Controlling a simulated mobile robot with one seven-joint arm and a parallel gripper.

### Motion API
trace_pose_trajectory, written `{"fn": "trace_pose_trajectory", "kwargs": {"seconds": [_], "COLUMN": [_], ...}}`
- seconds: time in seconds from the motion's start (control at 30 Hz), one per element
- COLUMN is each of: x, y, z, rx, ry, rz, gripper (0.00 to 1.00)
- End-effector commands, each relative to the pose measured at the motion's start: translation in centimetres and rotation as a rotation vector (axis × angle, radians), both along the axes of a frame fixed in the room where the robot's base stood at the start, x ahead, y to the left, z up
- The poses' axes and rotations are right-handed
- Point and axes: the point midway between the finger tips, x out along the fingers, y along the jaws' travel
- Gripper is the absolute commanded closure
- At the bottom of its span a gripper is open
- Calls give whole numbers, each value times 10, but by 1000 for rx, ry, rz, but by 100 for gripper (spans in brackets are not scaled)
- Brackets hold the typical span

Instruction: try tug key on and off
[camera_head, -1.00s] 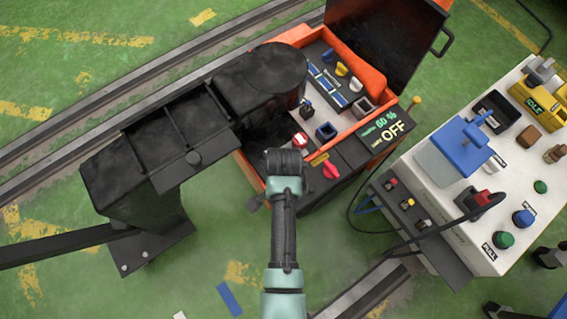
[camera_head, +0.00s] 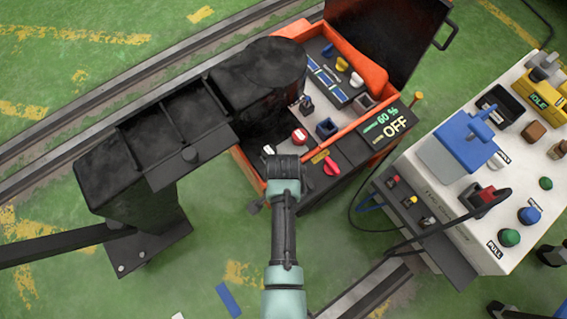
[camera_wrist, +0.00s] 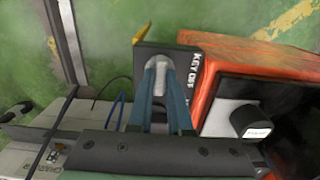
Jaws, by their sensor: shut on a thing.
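The orange tug (camera_head: 376,76) stands in the upper middle of the head view, and its display (camera_head: 385,127) reads 60 % and OFF. In the wrist view, a dark key panel (camera_wrist: 190,62) lettered KEY OFF sits beside the tug's orange side (camera_wrist: 228,68). My gripper (camera_wrist: 158,75) is over that panel, its two teal fingers closing on a pale grey, round-ended piece that looks like the key (camera_wrist: 158,64). The fingers hide part of it. In the head view, my wrist hides the fingertips and the key.
A black arm-like structure (camera_head: 140,145) fills the left, close to my wrist. A white control console (camera_head: 470,225) with several buttons and a blue lever (camera_head: 465,140) stands at right. A red knob (camera_head: 332,167) is beside my wrist. Rails (camera_head: 60,145) cross the green floor.

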Motion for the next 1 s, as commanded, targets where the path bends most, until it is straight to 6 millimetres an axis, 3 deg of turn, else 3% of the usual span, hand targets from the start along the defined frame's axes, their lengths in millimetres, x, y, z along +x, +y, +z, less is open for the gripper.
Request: {"fn": "trace_pose_trajectory", "kwargs": {"seconds": [0.57,1.0], "x": [0,0], "y": [0,0], "z": [2,3], "rx": [0,0], "ry": [1,1], "rz": [83,451], "gripper": [100,100]}}
